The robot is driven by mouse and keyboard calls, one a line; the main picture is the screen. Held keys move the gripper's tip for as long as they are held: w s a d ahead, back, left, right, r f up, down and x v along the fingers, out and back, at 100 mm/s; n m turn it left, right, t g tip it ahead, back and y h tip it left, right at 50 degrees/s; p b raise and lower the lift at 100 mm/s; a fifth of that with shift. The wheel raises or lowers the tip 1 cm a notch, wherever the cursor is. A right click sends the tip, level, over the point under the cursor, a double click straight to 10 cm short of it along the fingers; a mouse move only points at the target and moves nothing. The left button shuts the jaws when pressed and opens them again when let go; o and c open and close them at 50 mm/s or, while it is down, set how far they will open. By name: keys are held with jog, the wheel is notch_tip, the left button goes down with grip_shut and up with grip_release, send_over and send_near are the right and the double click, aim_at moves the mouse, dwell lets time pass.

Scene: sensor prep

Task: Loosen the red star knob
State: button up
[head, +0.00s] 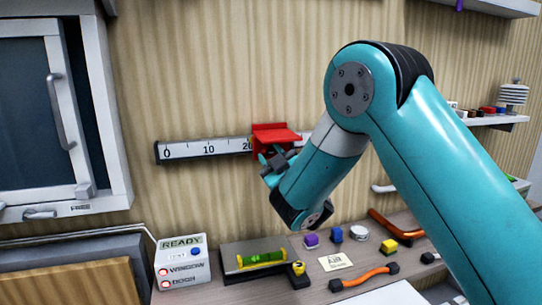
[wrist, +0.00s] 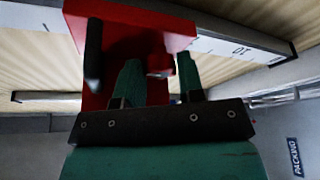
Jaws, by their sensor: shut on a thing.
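A red carriage (head: 275,134) sits on a white scale rail (head: 190,150) on the wall, just right of the 20 mark. In the wrist view the carriage (wrist: 125,22) fills the upper middle. My gripper (head: 268,160) is at the front of the carriage; its two teal fingers (wrist: 160,72) reach up to it in the wrist view. They are shut on the red star knob (wrist: 159,65), of which only a small red part shows between the fingertips. The knob's star outline is hidden, and so is its turn angle. In the head view my gripper hides the knob.
A dark post (wrist: 93,48) stands close left of my fingers. Below the rail is a shelf with a READY box (head: 182,262), a green level (head: 262,260), an orange-handled cable (head: 364,277) and small blocks. A windowed cabinet (head: 60,110) is at left. The wall above the rail is clear.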

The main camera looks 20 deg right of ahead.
jog(key=o, duration=0.9)
jog(key=shift+f+b, duration=0.1)
jog(key=shift+b, duration=0.2)
